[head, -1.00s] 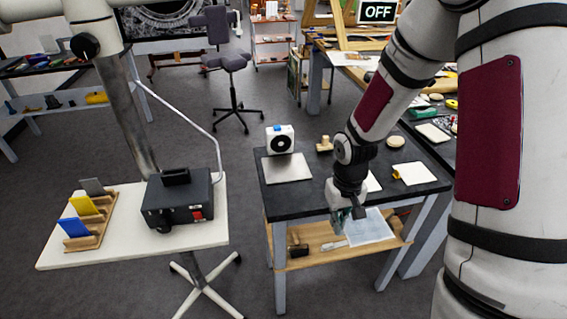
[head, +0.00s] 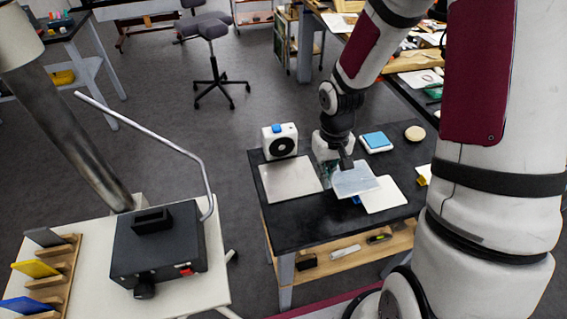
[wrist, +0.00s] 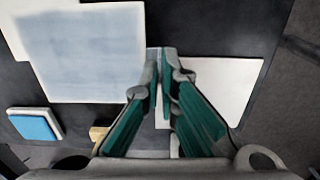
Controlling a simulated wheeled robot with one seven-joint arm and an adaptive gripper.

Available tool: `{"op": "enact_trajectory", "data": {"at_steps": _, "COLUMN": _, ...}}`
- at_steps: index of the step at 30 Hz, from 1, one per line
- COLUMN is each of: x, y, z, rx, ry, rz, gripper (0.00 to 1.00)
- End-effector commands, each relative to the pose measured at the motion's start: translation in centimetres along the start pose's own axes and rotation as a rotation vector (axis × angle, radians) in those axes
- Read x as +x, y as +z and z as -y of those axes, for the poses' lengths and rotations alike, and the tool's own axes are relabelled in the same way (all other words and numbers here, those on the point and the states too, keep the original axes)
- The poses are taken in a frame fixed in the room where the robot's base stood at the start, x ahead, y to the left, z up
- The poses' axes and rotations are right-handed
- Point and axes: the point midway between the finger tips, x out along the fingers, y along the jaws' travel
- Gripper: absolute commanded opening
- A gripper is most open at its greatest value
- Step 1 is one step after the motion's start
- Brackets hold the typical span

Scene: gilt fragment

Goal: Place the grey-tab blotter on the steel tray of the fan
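The fan (head: 280,140), a white box with a dark round grille and a blue top knob, stands at the table's back left. Its steel tray (head: 290,181) lies flat and bare in front of it; the tray also shows right of my fingers in the wrist view (wrist: 222,88). My gripper (head: 346,164) is shut on the edge of the pale blue-white blotter (head: 355,179), right of the tray. In the wrist view the blotter (wrist: 80,50) extends left from the fingertips (wrist: 160,58), which largely hide its grey tab. Its height above the table is unclear.
A white sheet (head: 385,195) lies partly under the blotter, with a bit of blue beside it. A blue-topped white block (head: 376,142) and a round pale disc (head: 415,133) are behind. A black box (head: 160,250) stands on a separate left stand.

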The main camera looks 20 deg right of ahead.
Motion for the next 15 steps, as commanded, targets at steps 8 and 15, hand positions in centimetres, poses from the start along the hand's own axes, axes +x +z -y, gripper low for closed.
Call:
{"op": "enact_trajectory", "data": {"at_steps": 8, "x": 0.3, "y": -2.1, "z": 3.6, "rx": -0.009, "ry": -0.001, "rz": -0.001, "gripper": 0.0}}
{"op": "enact_trajectory", "data": {"at_steps": 15, "x": 0.9, "y": -5.0, "z": 8.6, "rx": -0.006, "ry": -0.001, "rz": 0.0, "gripper": 0.0}}
